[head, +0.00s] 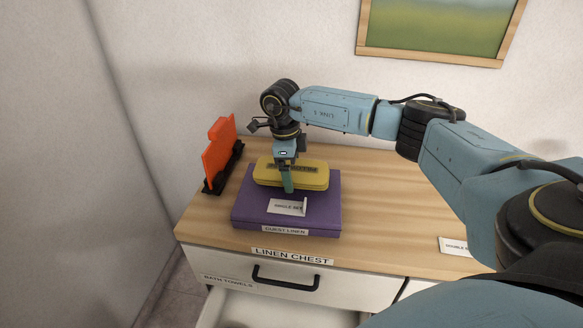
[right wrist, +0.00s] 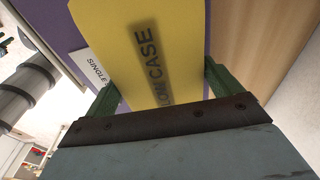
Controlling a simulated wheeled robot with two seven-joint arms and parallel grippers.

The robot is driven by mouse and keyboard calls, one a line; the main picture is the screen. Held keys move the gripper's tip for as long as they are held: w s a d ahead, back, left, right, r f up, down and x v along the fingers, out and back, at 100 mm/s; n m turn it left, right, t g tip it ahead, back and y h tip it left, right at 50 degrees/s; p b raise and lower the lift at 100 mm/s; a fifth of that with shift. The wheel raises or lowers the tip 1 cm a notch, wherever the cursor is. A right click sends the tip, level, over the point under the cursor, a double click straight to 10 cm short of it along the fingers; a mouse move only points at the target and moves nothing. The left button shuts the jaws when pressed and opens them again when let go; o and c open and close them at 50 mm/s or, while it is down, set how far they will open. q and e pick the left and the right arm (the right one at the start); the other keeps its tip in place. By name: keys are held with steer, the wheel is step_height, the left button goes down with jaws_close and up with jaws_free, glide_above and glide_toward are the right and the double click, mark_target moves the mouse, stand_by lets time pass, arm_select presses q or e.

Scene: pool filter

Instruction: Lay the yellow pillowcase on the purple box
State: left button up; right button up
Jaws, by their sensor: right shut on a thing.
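The yellow pillowcase (head: 308,178) is a flat folded bundle with dark lettering on top. In the head view it is over the back part of the purple box (head: 322,216); I cannot tell whether it touches the lid. My right gripper (head: 287,181) comes down from above and is shut on the pillowcase. In the right wrist view the pillowcase (right wrist: 160,50) sits between the two green fingers, with the purple box (right wrist: 60,15) behind it. The box carries a "Single Set" card (head: 287,206) and a "Guest Linen" label (head: 285,230). My left gripper is not in view.
The box stands on the wooden top of the linen chest (head: 390,215). An orange panel in a black stand (head: 219,153) is at the left. An open drawer (head: 270,308) is below. The chest top right of the box is clear up to a white card (head: 454,246).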

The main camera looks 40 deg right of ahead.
steer(key=shift+f, duration=0.2)
steer(key=o, duration=0.7)
steer(key=shift+o, duration=0.2)
step_height(320, 180, up, 13)
steer(key=w+a, duration=0.1)
stand_by(0.4)
